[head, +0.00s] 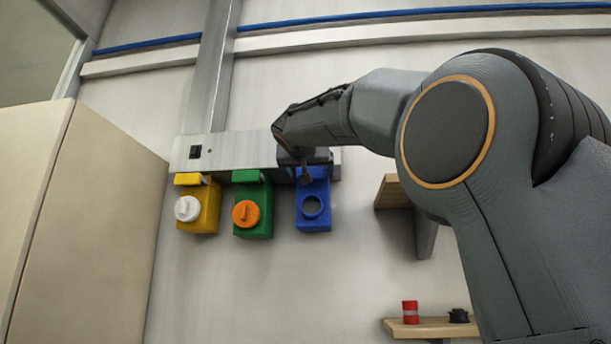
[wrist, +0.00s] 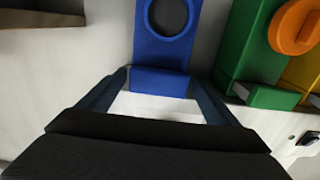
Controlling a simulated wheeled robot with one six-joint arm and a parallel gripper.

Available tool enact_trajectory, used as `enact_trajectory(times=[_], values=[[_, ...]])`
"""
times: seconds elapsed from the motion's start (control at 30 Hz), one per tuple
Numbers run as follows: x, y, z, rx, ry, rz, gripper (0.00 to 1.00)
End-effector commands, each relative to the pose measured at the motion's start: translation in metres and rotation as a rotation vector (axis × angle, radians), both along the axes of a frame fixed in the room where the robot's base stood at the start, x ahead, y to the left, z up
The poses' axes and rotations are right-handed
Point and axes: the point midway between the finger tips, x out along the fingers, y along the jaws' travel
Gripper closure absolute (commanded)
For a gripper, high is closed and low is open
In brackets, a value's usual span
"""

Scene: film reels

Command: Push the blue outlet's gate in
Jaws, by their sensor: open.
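The blue outlet (head: 314,222) hangs on the wall under a grey panel, rightmost of a row of outlets, with an open round port on its front. In the wrist view the blue outlet (wrist: 161,52) is at top centre, its dark port at the top edge. Its gate (wrist: 163,82) shows as a blue block between my fingers, with a pale surface beyond it; I cannot tell how far out it stands. My gripper (head: 305,180) is open in front of the outlet's upper part and hides the gate in the head view. In the wrist view my gripper's fingertips (wrist: 162,76) straddle the gate; contact is unclear.
A green outlet (head: 255,223) with an orange cap and a yellow outlet (head: 207,213) with a white cap hang to the left. A wooden shelf (head: 393,192) is close on the right. A lower shelf (head: 430,330) holds a red can (head: 410,312) and a black piece (head: 458,316).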

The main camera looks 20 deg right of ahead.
Motion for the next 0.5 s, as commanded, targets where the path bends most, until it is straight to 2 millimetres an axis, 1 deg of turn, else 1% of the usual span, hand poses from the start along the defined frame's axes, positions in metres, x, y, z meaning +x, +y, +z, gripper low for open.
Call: enact_trajectory(times=[0.1,0.3,0.5], values=[[-0.017,0.008,-0.002,0.001,-0.004,0.004,0.16],[-0.045,0.022,-0.001,0.0,-0.003,0.005,0.16],[-0.059,0.029,-0.001,-0.001,-0.002,0.006,0.16]])
